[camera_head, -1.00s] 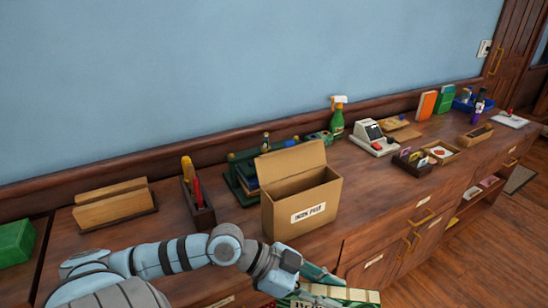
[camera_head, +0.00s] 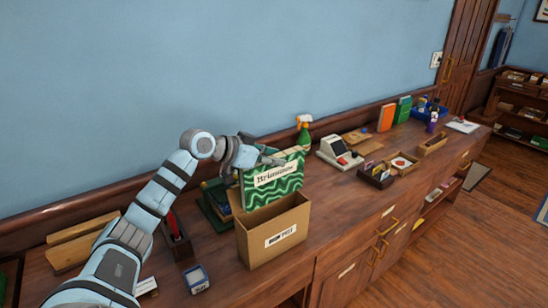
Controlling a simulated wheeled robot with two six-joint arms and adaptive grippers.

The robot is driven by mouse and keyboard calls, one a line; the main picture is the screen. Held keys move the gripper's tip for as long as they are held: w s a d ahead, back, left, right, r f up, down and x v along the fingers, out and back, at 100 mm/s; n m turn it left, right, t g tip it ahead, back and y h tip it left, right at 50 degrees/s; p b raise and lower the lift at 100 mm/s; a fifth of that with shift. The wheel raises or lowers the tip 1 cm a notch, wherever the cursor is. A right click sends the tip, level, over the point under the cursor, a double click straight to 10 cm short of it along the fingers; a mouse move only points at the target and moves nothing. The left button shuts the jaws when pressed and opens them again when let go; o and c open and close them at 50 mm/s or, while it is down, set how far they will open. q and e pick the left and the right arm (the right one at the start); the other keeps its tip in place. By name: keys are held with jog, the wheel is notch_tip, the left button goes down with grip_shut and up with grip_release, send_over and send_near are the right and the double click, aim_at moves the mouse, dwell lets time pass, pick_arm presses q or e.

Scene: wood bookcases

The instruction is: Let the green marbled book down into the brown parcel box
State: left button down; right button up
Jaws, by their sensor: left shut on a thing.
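The green marbled book (camera_head: 283,187) has a white label and stands upright above the brown parcel box (camera_head: 275,239). Its lower edge is hidden behind the box's front wall, so I cannot tell how far it is inside. The box stands open at the top near the counter's front edge, with a white label on its front. My left gripper (camera_head: 266,157) is shut on the book's upper part, and the book hides part of the fingers. My right gripper is not in view.
Close around the box are a dark green rack (camera_head: 213,203), a small blue-framed item (camera_head: 196,279) and a pen holder (camera_head: 176,240). A green spray bottle (camera_head: 304,134) and a white register (camera_head: 339,152) stand farther right on the counter.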

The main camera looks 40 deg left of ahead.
pick_arm(q)
jog(key=b, duration=0.3)
send_over(273, 199)
jog(key=w, duration=0.2)
jog(key=f, duration=0.2)
jog(key=a+f, duration=0.1)
jog(key=f, duration=0.1)
jog(key=shift+s, duration=0.25)
notch_tip(273, 199, down, 10)
jog(key=b, duration=0.6)
jog(key=shift+f, duration=0.1)
jog(key=c, duration=1.2)
grip_release()
jog(key=shift+c, duration=0.2)
jog(key=shift+o, duration=0.6)
jog(key=shift+o, duration=1.4)
